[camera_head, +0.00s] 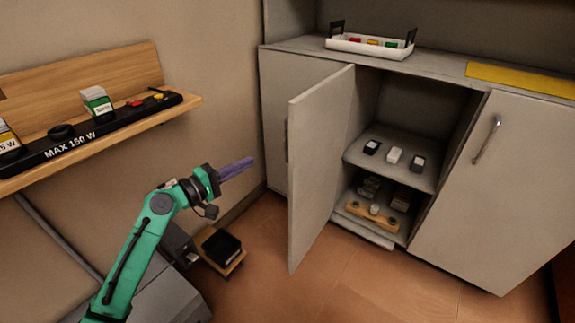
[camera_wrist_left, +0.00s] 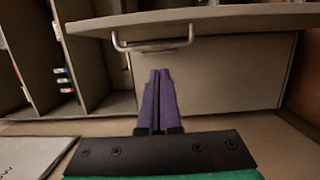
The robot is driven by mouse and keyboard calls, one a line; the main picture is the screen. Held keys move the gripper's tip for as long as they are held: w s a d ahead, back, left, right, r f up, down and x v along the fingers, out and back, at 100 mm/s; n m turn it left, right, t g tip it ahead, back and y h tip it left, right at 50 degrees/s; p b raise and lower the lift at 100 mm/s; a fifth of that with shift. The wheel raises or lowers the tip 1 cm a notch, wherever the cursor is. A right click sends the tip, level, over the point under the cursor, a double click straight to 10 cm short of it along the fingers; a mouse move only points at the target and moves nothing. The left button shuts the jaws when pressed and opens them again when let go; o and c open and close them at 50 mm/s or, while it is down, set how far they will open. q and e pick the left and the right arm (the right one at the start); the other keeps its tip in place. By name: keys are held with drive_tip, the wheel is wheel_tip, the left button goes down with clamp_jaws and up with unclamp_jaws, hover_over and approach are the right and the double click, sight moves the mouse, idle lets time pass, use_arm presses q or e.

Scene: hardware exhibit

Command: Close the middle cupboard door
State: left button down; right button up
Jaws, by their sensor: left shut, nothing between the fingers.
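The middle cupboard door (camera_head: 318,165) is a pale grey panel standing wide open, swung out towards me, in the head view. Its handle (camera_head: 287,140) shows edge-on at its left side. The opening to its right shows a shelf (camera_head: 385,172) with small items. My left gripper (camera_head: 252,160) has purple fingers, shut and empty, to the left of the open door and apart from it. In the left wrist view the shut fingers (camera_wrist_left: 159,75) point at a grey panel, just below a metal bar handle (camera_wrist_left: 150,46). My right gripper is not in view.
The right cupboard door (camera_head: 490,185) is closed. A white tray (camera_head: 345,47) and a yellow mat (camera_head: 520,80) lie on the countertop. A wooden wall shelf (camera_head: 185,108) is at left. A small black box (camera_head: 222,246) stands low below my left arm. The floor before the cupboard is clear.

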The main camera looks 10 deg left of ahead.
use_arm(q)
drive_tip(key=w+d+p, duration=0.1)
drive_tip(key=w+d, duration=0.4)
drive_tip(key=d, duration=0.3)
drive_tip(key=shift+w, duration=0.25)
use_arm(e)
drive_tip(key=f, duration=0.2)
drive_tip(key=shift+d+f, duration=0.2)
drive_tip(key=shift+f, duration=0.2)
use_arm(q)
drive_tip(key=shift+d, duration=0.1)
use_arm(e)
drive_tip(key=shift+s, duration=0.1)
